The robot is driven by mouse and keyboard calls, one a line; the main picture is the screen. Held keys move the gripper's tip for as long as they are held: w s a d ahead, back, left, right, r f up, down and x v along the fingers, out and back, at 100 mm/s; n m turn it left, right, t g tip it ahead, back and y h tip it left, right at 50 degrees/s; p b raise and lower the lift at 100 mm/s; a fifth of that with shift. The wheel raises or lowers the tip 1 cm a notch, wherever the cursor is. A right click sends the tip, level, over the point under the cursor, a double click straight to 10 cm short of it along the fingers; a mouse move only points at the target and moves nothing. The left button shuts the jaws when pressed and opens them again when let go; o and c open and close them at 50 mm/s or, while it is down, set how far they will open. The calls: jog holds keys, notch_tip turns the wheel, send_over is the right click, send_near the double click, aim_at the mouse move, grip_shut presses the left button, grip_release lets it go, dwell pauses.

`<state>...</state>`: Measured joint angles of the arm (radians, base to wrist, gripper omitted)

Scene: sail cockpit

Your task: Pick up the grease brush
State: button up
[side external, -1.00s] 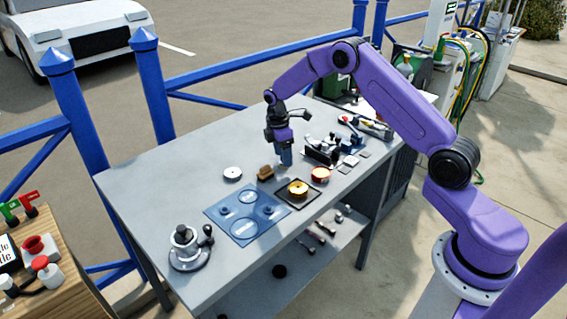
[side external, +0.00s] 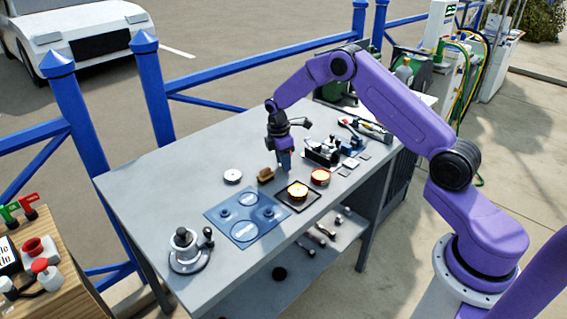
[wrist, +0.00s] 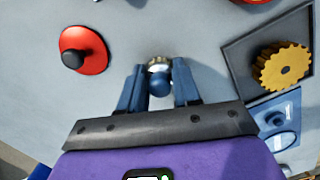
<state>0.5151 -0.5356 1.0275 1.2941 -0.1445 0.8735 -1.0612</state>
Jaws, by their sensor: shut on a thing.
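My gripper (wrist: 159,88) is shut on the grease brush (wrist: 159,80), which sits between the two blue fingers in the wrist view. I see the brush from above as a blue rounded end with a pale metallic part beyond it; its lower part is hidden. In the side external view my gripper (side external: 284,167) points down low over the grey workbench (side external: 150,180), behind the dark tray. The brush cannot be made out there, and I cannot tell whether it touches the bench.
A red disc with a black knob (wrist: 88,46) lies left in the wrist view. The bench's left is clear.

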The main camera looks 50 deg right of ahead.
jog(key=shift+r, duration=0.45)
notch_tip(320, 180, up, 2)
jog(key=shift+r, duration=0.15)
jog(key=s+a+r, duration=0.2)
jog(key=s+r, duration=0.7)
jog(key=s, duration=0.5)
jog(key=shift+r, duration=0.4)
jog(key=o, duration=0.4)
jog(key=shift+d, duration=0.1)
jog(key=shift+c, duration=1.5)
